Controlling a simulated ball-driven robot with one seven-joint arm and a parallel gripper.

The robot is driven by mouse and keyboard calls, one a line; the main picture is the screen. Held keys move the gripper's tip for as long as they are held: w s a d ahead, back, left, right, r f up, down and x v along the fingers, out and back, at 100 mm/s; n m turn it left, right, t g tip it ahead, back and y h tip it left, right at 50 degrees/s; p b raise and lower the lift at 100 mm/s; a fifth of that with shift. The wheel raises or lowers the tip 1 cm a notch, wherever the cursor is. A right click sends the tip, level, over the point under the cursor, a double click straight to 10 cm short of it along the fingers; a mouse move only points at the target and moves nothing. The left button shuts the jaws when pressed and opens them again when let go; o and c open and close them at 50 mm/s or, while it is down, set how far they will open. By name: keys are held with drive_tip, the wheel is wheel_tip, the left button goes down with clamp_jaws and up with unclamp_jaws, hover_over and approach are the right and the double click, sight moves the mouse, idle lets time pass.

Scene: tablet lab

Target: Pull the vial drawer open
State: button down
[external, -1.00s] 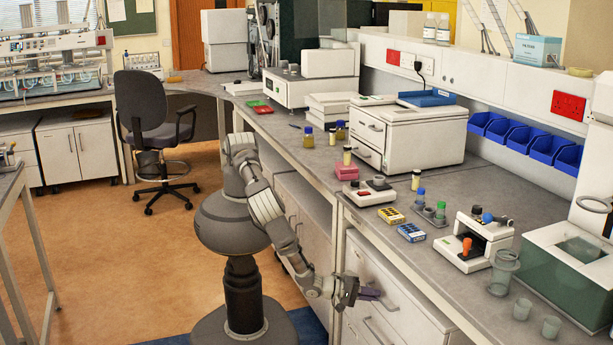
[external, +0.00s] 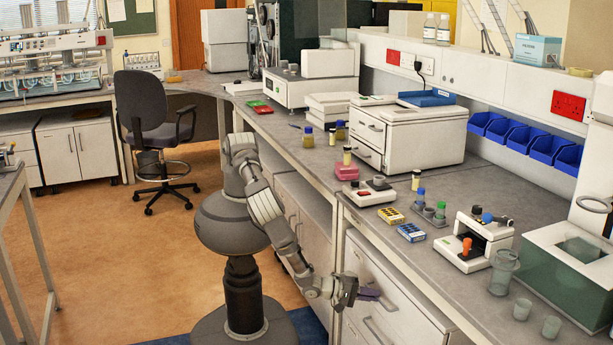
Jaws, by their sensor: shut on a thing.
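My gripper (external: 368,294) is at the front of the white under-bench cabinet, low at the right of my base. It is shut at the upper drawer (external: 376,270), where that drawer's handle would be. No vial label shows on either drawer.
Open floor (external: 120,270) lies to the left of my base, with an office chair (external: 150,110) farther back.

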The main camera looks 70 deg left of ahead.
drive_tip(key=s+b, duration=0.3)
drive_tip(key=s, duration=2.6)
drive_tip(key=shift+s, duration=0.35)
drive_tip(key=c, duration=1.2)
unclamp_jaws()
drive_tip(key=p+v, duration=0.2)
drive_tip(key=v, duration=0.5)
drive_tip(key=shift+s+a, duration=0.15)
drive_tip(key=shift+s, duration=0.2)
